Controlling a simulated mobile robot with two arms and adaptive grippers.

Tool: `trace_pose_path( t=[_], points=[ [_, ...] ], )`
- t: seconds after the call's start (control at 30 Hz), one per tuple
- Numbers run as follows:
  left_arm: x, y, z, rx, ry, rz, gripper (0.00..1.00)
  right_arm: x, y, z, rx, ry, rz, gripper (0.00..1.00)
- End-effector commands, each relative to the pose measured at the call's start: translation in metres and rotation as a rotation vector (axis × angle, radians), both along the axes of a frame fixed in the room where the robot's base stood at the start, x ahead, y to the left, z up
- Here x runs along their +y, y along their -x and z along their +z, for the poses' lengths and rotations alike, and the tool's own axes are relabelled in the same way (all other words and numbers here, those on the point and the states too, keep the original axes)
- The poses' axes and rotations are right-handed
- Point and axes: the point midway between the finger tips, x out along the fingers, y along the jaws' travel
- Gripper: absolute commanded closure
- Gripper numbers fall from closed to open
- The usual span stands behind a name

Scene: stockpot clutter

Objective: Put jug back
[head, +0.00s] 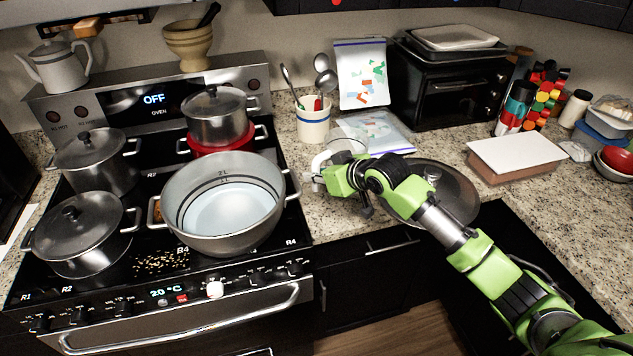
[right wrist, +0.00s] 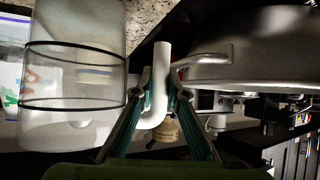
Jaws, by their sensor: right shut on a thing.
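A clear jug (right wrist: 75,90) with black bands and a white handle (right wrist: 158,90) is beside my right gripper in the right wrist view. My right gripper (right wrist: 162,108) is shut on that handle. In the head view the right gripper (head: 322,172) is at the counter just right of the large pot. Part of the clear jug (head: 345,147) shows behind it; my gripper and arm hide the rest. I cannot tell whether its base touches the counter. The large open pot (head: 222,200) on the front right burner holds clear water. My left gripper is not in view.
Several lidded pots (head: 80,232) crowd the stove. A large lid (head: 462,188) lies on the counter under my right arm. A utensil crock (head: 313,122), a plastic bag (head: 375,130) and a toaster oven (head: 445,85) stand behind. Counter right of the lid has a covered tray (head: 515,157).

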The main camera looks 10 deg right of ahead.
Motion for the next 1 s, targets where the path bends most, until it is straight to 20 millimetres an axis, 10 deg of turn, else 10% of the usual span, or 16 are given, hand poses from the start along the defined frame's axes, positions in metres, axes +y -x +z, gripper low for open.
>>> trace_pose_path(
  t=[0.67, 0.73, 1.0],
  points=[
    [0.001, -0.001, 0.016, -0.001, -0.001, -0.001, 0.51, -0.001, -0.004, -0.037, -0.002, 0.000, -0.001, 1.00],
    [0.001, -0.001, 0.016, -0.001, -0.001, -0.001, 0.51, -0.001, -0.003, -0.038, 0.000, -0.001, -0.001, 0.79],
    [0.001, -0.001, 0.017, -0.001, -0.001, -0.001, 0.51, -0.001, -0.003, -0.038, 0.001, 0.000, -0.001, 0.79]
  ],
)
